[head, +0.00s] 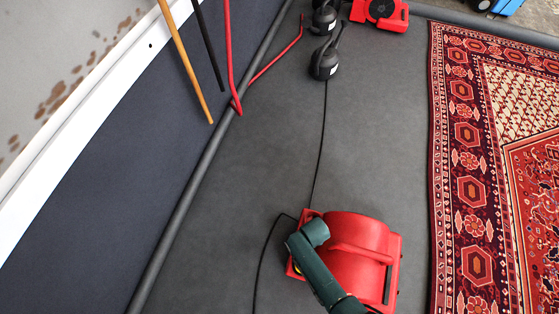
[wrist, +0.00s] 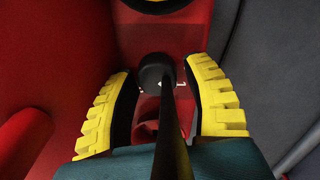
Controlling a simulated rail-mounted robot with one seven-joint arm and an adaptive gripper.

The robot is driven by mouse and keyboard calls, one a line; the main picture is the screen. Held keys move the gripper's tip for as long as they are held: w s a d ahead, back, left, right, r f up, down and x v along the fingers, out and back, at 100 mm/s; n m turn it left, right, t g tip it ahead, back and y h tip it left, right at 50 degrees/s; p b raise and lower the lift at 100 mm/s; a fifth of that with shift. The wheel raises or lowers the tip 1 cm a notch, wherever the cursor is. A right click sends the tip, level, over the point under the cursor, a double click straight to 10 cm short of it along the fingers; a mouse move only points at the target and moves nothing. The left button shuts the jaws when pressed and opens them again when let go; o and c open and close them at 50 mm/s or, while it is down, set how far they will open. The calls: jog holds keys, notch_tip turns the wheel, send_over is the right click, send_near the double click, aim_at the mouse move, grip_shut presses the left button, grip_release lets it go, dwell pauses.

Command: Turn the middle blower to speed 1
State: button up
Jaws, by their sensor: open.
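A red blower (head: 360,245) stands on the grey floor at the bottom of the head view, with my green arm reaching over its left side. Its red casing (wrist: 75,60) fills much of the wrist view. A black round knob (wrist: 155,68) sits on a red panel with small white marks, one reading 1. My gripper (wrist: 163,75) has yellow ribbed fingers, open on either side of the knob, with gaps visible. A dark bar in front hides part of the knob and panel. In the head view the fingers are mostly hidden.
Another red blower (head: 382,14) stands at the top. Two black rounded objects (head: 325,62) sit beside it. A black cord (head: 320,150) runs along the floor to the near blower. A patterned rug (head: 470,180) lies right. Poles (head: 185,60) lean on the left wall.

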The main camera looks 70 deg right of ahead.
jog(key=m, duration=0.1)
jog(key=m+b, duration=0.1)
jog(key=m, duration=0.1)
jog(key=shift+s+a+f, duration=0.15)
jog(key=shift+a+f, duration=0.05)
jog(key=shift+f, duration=0.2)
jog(key=m+b, duration=0.2)
jog(key=m, duration=0.1)
jog(key=shift+b, duration=0.35)
jog(key=m+b, duration=0.6)
jog(key=shift+f+m, duration=0.3)
notch_tip(320, 180, up, 18)
jog(key=p, duration=0.9)
jog(key=w+d+r+n+t+h+p, duration=0.1)
jog(key=w+r+n+t+p, duration=0.1)
jog(key=w+r+p, duration=0.2)
jog(key=w+d+r+n+t+h+p, duration=0.1)
jog(key=w+r+p, duration=0.4)
jog(key=w+r, duration=0.5)
notch_tip(320, 180, up, 6)
jog(key=d+n+t, duration=0.1)
jog(key=n, duration=0.1)
jog(key=shift+w+d+n+t+h, duration=0.2)
jog(key=shift+n+t+h, duration=0.1)
jog(key=shift+t, duration=0.1)
jog(key=shift+f, duration=0.1)
